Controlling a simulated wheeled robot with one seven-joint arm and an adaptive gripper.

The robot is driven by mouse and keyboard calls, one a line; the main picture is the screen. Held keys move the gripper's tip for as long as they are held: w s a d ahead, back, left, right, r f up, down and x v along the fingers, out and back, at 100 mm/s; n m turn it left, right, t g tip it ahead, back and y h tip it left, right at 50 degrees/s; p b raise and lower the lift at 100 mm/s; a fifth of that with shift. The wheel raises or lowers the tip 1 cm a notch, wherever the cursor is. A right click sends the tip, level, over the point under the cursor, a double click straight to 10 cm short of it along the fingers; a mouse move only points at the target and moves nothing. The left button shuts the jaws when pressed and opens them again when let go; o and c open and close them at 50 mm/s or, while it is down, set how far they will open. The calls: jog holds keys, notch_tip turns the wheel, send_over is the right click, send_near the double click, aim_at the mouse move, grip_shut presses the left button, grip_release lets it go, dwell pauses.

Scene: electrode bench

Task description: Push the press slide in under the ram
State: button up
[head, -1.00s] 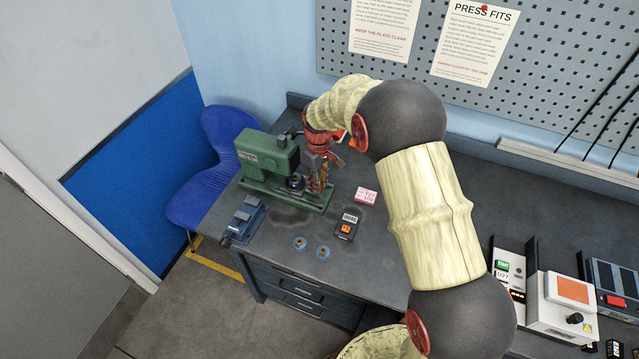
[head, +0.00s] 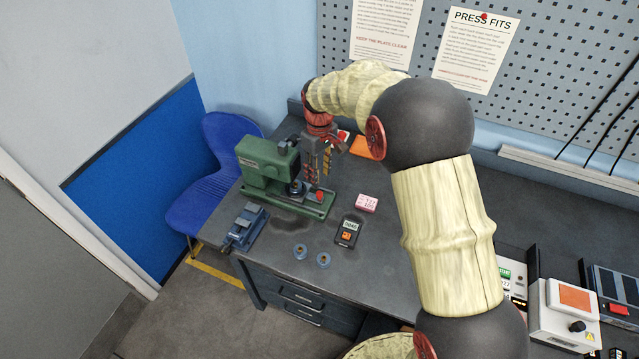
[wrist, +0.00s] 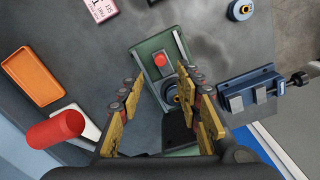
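The green press (head: 262,165) stands at the bench's left end, its base plate reaching toward the right. In the wrist view a grey slide with a red knob (wrist: 160,60) lies on the green base (wrist: 149,48). A blue ring part with a brass-coloured centre (wrist: 172,96) sits behind the knob, nearer the dark press head. The red knob also shows in the head view (head: 319,196). My gripper (head: 319,175) is open and empty, fingers pointing down above the base plate. In the wrist view the knob lies between and beyond the fingertips. The ram's tip is not clearly visible.
Two blue rings (head: 312,256), a dark meter (head: 348,231) and a pink box (head: 368,203) lie in front.

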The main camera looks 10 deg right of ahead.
jog(key=shift+r, duration=1.7)
